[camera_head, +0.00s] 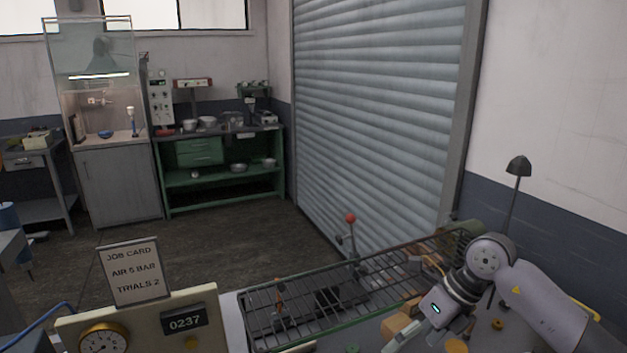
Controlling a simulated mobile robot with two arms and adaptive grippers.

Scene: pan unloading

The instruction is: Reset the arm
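My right arm comes in from the right, bent down over the right end of a wire rack. Its gripper (410,337) points down and left near the bottom edge, beside small tan blocks (401,325). The fingertips are too small and partly cut off, so I cannot tell whether they are open or shut. My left arm and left gripper do not show.
The long wire rack (262,318) spans the front, with a red-knobbed lever (351,219) behind it. A gauge panel (146,327) with a job card (134,272) stands front left. A roller shutter (375,110) and green bench (222,173) are farther back. Open floor lies between.

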